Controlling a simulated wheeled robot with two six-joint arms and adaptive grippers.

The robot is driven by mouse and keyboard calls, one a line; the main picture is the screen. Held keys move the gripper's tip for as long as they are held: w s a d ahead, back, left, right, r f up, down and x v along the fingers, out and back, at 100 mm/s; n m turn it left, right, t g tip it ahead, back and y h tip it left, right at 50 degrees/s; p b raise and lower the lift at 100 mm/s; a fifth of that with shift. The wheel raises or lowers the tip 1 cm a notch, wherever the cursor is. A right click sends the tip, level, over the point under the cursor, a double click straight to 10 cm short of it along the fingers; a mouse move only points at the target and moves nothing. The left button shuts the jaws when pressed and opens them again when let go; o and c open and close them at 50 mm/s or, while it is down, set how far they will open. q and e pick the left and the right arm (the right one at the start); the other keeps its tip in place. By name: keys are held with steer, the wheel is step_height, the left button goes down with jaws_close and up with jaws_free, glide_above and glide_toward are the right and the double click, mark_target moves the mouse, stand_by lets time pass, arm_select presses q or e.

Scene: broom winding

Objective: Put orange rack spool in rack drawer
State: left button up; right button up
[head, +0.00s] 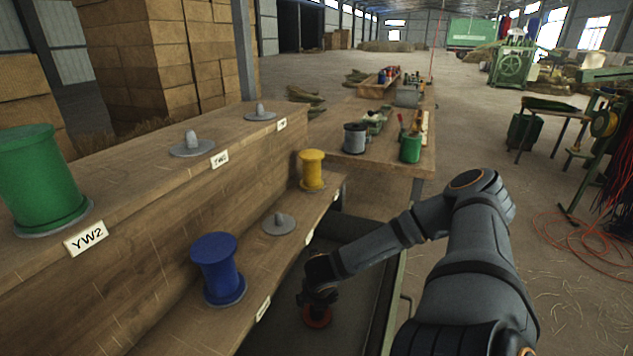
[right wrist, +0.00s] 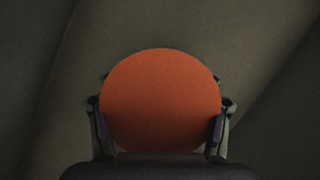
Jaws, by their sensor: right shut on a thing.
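The orange spool (head: 317,317) is in my right gripper (head: 318,296), low over or on the floor of the dark drawer (head: 345,275) below the rack shelves. I cannot tell whether the spool touches the drawer floor. In the right wrist view the round orange end of the spool (right wrist: 160,100) fills the middle. The fingers of my right gripper (right wrist: 160,130) press on both its sides. My left gripper is not in view.
The wooden rack (head: 130,275) stands at the left. It bears a green spool (head: 42,175), a blue spool (head: 218,268), a yellow spool (head: 312,170) and empty grey pegs (head: 279,223). A workbench (head: 375,165) with tools and spools stands beyond the drawer.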

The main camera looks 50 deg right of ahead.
steer(key=shift+f, duration=0.1)
steer(key=o, duration=1.3)
steer(key=shift+c, duration=0.2)
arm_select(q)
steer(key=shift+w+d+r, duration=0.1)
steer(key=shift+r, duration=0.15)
